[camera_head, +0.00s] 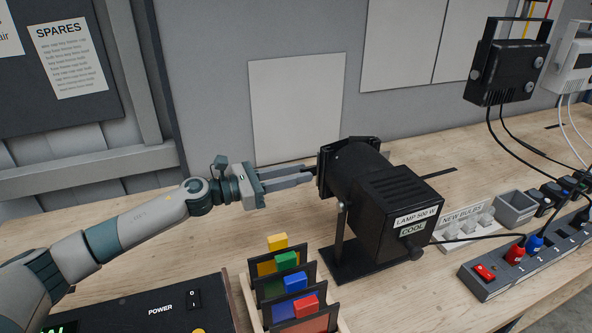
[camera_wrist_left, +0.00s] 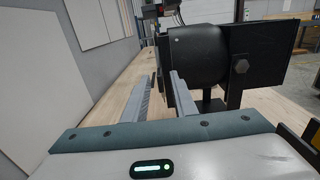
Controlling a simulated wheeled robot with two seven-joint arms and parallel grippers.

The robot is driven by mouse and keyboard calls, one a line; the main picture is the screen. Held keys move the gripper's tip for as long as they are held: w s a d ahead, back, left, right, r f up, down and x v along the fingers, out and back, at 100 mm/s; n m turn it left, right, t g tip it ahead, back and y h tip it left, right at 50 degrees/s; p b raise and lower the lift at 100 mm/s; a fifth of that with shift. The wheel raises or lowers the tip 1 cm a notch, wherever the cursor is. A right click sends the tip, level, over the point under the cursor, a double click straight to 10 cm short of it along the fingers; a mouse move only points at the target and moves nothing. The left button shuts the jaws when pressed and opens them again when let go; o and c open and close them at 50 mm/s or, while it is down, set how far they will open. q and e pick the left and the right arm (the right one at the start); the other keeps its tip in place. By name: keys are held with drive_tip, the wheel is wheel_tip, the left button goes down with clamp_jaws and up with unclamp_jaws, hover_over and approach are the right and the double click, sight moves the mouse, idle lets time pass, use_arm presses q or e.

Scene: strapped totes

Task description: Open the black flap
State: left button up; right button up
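The black lamp (camera_head: 398,205) stands on the bench on a black stand, labelled "LAMP 500 W" and "COOL". A black flap (camera_head: 325,172) is at its front, on the left end facing my left arm; it looks folded close to the lamp's front. My left gripper (camera_head: 312,174) is at that front edge with its two fingers apart. In the left wrist view the fingers (camera_wrist_left: 159,76) also stand apart, with a thin dark edge between their tips. I cannot tell whether either finger touches the flap. My right gripper is not in view.
A wooden rack (camera_head: 247,300) of black panels with coloured blocks stands in front of the lamp. A power box (camera_head: 150,305) is at lower left. New bulbs (camera_head: 465,226), a grey bin (camera_head: 515,208) and a power strip (camera_head: 528,262) are at right. The bench behind my left arm is clear.

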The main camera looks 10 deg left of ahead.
use_arm(q)
clamp_jaws()
idle(1.5)
